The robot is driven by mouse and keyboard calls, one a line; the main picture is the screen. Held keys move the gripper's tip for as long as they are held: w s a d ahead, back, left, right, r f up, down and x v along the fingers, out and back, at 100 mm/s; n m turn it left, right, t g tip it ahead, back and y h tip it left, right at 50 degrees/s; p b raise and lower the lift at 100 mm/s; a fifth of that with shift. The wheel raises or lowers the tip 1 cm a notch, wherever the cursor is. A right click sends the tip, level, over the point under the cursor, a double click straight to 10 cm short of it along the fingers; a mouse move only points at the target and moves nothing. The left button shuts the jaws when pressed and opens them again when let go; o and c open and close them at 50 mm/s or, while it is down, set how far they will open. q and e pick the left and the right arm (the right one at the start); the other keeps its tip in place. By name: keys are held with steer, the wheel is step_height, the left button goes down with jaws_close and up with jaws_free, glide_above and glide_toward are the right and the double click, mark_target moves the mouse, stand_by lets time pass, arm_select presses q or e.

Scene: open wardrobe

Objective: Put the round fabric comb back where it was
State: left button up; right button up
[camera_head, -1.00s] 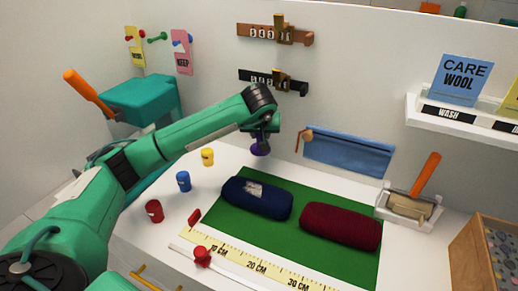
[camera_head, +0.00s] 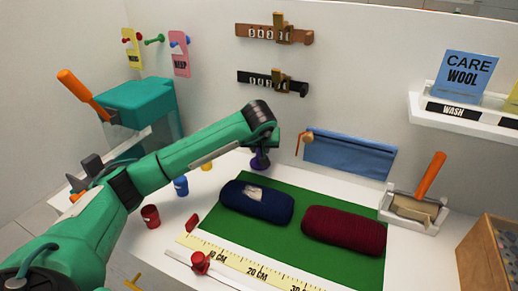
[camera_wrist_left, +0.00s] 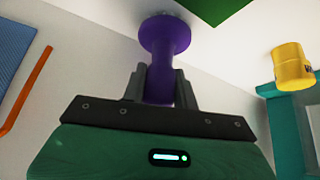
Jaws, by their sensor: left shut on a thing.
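A purple round-ended tool (camera_head: 260,161), which seems to be the round fabric comb, hangs below my left gripper (camera_head: 260,142). In the left wrist view my left gripper (camera_wrist_left: 160,88) is shut on the narrow purple grip (camera_wrist_left: 162,80), with the wide round end beyond the fingertips. In the head view the comb is over the white worktop near the back left edge of the green mat (camera_head: 240,236), behind the dark blue roll (camera_head: 256,203). I cannot tell whether it touches the surface. My right gripper is not in view.
A dark red roll (camera_head: 344,231) lies on the mat, with a yellow ruler (camera_head: 257,270) in front. Blue (camera_head: 181,186) and red (camera_head: 151,216) spools stand at left; a yellow spool (camera_wrist_left: 292,67) is near. A blue cloth (camera_head: 350,155) hangs behind. A tray (camera_head: 412,210) stands right.

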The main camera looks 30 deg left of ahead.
arm_select(q)
steer(key=shift+f, duration=0.1)
steer(key=o, duration=0.9)
steer(key=shift+o, duration=0.2)
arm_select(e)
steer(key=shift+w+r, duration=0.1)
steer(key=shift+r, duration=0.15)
arm_select(q)
steer(key=shift+s+d+r, duration=0.1)
steer(key=shift+s+r, duration=0.05)
steer(key=shift+r, duration=0.35)
steer(key=v, duration=1.1)
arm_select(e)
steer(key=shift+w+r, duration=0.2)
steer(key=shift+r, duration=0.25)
arm_select(q)
steer(key=shift+s+d+r, duration=0.1)
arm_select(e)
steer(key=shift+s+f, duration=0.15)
